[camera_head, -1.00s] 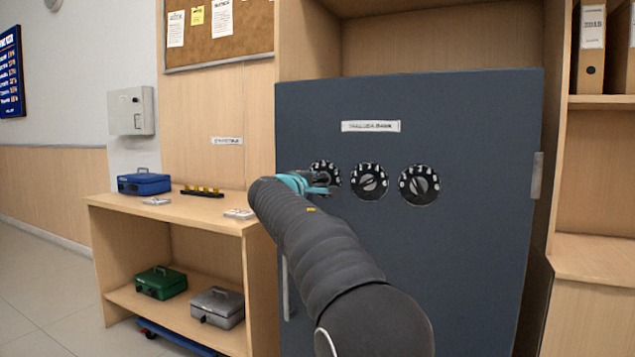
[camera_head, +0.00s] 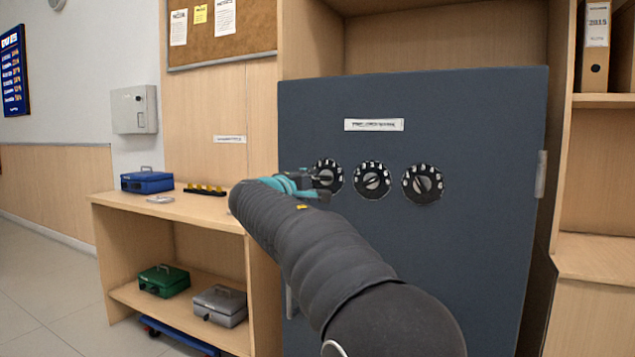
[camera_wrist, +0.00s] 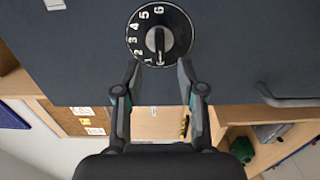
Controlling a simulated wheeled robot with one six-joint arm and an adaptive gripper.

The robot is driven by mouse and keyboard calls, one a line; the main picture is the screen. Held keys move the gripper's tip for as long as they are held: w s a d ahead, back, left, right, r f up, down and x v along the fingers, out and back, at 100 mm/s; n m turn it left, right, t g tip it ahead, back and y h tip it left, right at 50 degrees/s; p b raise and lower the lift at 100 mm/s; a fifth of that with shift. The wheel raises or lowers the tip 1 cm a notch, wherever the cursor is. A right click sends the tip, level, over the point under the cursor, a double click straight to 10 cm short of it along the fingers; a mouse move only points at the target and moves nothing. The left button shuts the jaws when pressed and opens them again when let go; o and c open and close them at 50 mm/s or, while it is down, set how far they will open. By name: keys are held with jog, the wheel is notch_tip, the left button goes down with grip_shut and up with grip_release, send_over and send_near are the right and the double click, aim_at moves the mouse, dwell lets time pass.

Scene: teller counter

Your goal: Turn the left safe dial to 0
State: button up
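The left safe dial (camera_head: 331,166), round and black with white marks, is on the dark grey safe door (camera_head: 450,260). It is partly hidden by my gripper (camera_head: 318,182) in the head view. In the wrist view the dial (camera_wrist: 176,17) shows numbers including 2 to 6 along its left and upper rim. Its grey bar knob (camera_wrist: 159,41) points roughly up and down the picture. My gripper (camera_wrist: 159,68) is open and empty, its two fingertips apart just below the dial, one on each side of the knob's line. I cannot tell whether they touch the door.
The middle dial (camera_head: 371,180) and right dial (camera_head: 422,184) sit close to the right. A vertical door handle (camera_head: 289,302) is low on the door's left, also seen in the wrist view (camera_wrist: 285,100). A wooden counter (camera_head: 215,215) with a blue cash box (camera_head: 147,181) stands left.

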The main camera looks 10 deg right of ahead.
jog(key=shift+v, duration=2.8)
jog(key=s+f+m+g+y, duration=0.1)
jog(key=s+f+g+y, duration=0.2)
jog(key=f, duration=0.6)
jog(key=s+f+m+g+y, duration=0.1)
jog(key=s+f+g, duration=0.3)
jog(key=f, duration=0.6)
jog(key=s+d+f+m+y, duration=0.2)
jog(key=s+f+m, duration=0.1)
jog(key=s, duration=0.9)
jog(key=s+d+f+m+g+y+p, duration=0.1)
jog(key=s+d+f+m+y, duration=0.1)
jog(key=s, duration=0.9)
jog(key=s+d+f+m+g+y, duration=0.1)
jog(key=s+f, duration=0.5)
jog(key=s, duration=0.6)
jog(key=d+m+y, duration=0.1)
jog(key=d+m, duration=0.1)
jog(key=m, duration=0.1)
jog(key=shift+s+d+y, duration=0.25)
jog(key=shift+s+y, duration=0.05)
jog(key=shift+s, duration=0.05)
